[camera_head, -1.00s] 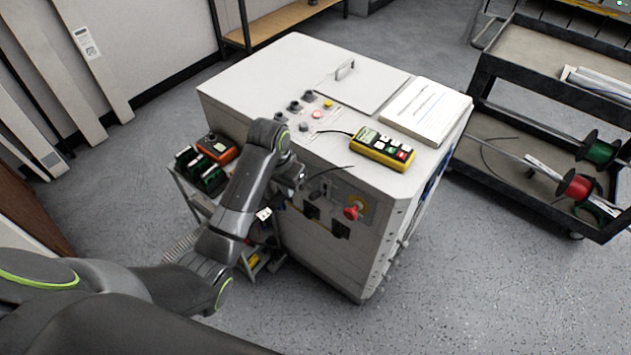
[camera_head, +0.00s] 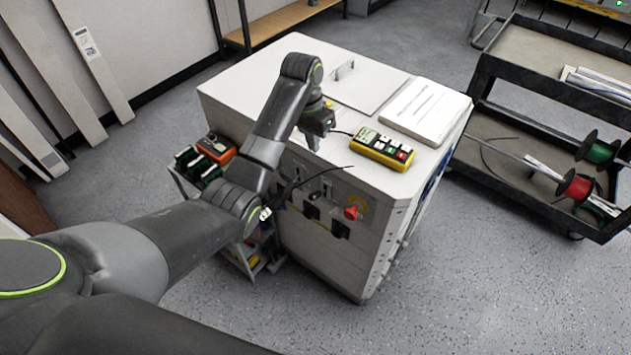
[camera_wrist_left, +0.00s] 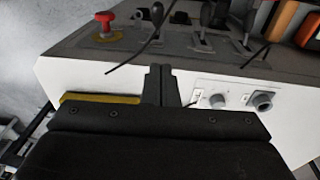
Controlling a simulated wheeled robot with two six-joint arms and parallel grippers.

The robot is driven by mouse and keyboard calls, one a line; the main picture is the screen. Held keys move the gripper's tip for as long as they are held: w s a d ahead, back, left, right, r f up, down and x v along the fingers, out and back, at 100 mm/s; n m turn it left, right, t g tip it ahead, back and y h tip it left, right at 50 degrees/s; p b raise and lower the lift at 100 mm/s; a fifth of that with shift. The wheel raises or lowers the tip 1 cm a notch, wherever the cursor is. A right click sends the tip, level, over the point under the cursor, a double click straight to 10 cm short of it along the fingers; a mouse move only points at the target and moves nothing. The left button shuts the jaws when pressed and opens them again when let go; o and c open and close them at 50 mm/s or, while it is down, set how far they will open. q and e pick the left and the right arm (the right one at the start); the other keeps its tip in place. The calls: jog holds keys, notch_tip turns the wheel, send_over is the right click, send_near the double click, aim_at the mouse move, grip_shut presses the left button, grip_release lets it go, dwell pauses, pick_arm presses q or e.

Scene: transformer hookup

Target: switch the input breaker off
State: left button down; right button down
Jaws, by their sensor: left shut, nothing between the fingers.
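The white transformer cabinet (camera_head: 250,85) stands in the middle of the head view, with a switch panel on its near side. Two lever switches, a left one (camera_head: 297,172) and a right one (camera_head: 327,188), sit on that panel; I cannot tell which is the input breaker or how they are set. In the left wrist view, one lever (camera_wrist_left: 203,42) and another (camera_wrist_left: 243,42) show beyond the fingers. My left gripper (camera_head: 313,142) is shut and empty over the cabinet's near top edge; its fingers (camera_wrist_left: 160,82) point toward the panel, apart from the levers.
A red knob (camera_head: 351,213) is on the panel's right; it also shows in the wrist view (camera_wrist_left: 107,22). A thin black cable (camera_head: 330,172) crosses the panel. An orange device (camera_head: 217,148) is on a small cart.

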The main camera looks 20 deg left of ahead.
pick_arm(q)
send_over(316, 192)
jog(key=w, duration=0.2)
jog(key=f, duration=0.9)
jog(key=shift+w+a+p, duration=0.1)
jog(key=shift+a+p, duration=0.1)
jog(key=shift+p, duration=0.1)
jog(key=f, duration=0.1)
jog(key=s+f, duration=0.1)
jog(key=f, duration=0.1)
jog(key=shift+s+f+p, duration=0.15)
jog(key=shift+s+p, duration=0.05)
jog(key=shift+p, duration=0.2)
jog(key=shift+s+d+f, duration=0.1)
jog(key=shift+s+f, duration=0.15)
jog(key=shift+f, duration=0.3)
jog(key=shift+s+p, duration=0.15)
jog(key=shift+p, duration=0.25)
jog(key=shift+s+t, duration=0.1)
jog(key=shift+t, duration=0.2)
